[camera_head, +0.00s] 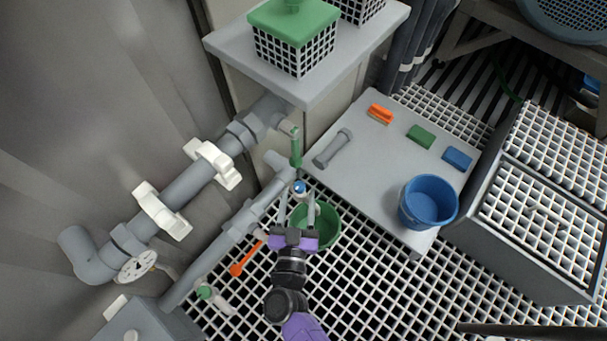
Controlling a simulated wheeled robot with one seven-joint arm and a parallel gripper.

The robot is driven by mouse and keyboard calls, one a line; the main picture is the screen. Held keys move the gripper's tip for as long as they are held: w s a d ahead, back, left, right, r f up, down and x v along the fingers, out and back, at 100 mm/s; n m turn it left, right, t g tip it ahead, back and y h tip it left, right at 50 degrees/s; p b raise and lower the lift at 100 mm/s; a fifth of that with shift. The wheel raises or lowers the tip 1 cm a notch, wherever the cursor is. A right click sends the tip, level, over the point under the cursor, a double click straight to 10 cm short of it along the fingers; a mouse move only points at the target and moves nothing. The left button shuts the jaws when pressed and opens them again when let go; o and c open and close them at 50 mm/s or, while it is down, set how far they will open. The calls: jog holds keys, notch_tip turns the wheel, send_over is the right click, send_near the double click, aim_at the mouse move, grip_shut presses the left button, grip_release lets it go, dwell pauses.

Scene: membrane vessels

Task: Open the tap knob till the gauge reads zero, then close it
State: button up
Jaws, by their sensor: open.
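A small blue tap knob (300,187) with a white part sits at the end of the lower grey pipe (240,224), above a green bucket (329,231). My gripper (298,203) is open, its two grey fingers pointing up the picture toward the knob. The knob shows just past the gap between the fingertips; I cannot tell whether they touch it. A white round gauge (137,266) is at the lower left by the pipe elbow; its reading is too small to tell. A green upright tube (296,148) stands just behind the knob.
A thick grey pipe with white clamps (213,164) runs along the left wall. A grey low table (375,165) holds a blue bucket (428,202) and several brushes or blocks. An orange tool (246,259) and a white-green bottle (215,299) lie near the grated floor.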

aim_at(300, 182)
jog(key=w, duration=0.2)
jog(key=w+b, duration=0.1)
jog(key=w, duration=0.1)
jog(key=w+b, duration=0.1)
jog(key=w, duration=0.1)
jog(key=shift+d, duration=0.25)
grip_shut()
